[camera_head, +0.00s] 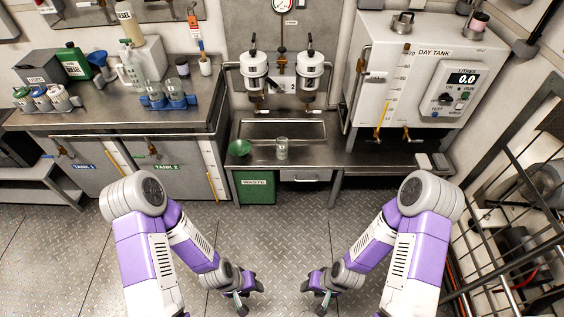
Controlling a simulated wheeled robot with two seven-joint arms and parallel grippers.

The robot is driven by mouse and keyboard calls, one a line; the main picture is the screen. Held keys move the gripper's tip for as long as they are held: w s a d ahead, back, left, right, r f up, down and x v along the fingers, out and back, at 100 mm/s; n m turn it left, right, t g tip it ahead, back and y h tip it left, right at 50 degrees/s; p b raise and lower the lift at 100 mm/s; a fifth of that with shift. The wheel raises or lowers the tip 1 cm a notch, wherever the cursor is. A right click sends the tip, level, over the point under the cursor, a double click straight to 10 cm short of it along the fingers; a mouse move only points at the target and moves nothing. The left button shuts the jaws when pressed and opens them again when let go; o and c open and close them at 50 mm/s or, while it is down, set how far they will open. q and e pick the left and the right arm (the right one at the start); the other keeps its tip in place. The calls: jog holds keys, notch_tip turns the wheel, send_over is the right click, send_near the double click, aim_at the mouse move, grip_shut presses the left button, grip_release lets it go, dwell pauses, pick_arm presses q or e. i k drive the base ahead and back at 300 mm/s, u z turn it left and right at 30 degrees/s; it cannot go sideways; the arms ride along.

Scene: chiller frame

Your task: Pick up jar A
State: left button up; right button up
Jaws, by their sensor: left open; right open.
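A small clear glass jar (282,148) stands upright on the metal bench under the two filter housings. Other clear jars (156,92) stand in a blue rack (165,105) on the left counter. No label is readable on any of them, so I cannot tell which is jar A. My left gripper (246,297) hangs low over the floor in front of the bench, open and empty. My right gripper (318,299) hangs low to its right, also open and empty. Both are well apart from all jars.
A green funnel (239,147) sits left of the bench jar, above a green waste bin (256,188). The white day tank (420,75) stands at right. A dark metal rack (515,210) borders the right side. The floor (280,235) before the bench is clear.

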aim_at(281, 142)
jog(key=k, duration=0.9)
jog(key=u, duration=1.1)
jog(key=i, duration=0.9)
jog(key=u, duration=0.55)
jog(key=i, duration=1)
jog(key=z, duration=1.55)
jog(key=i, duration=0.95)
jog(key=z, duration=0.25)
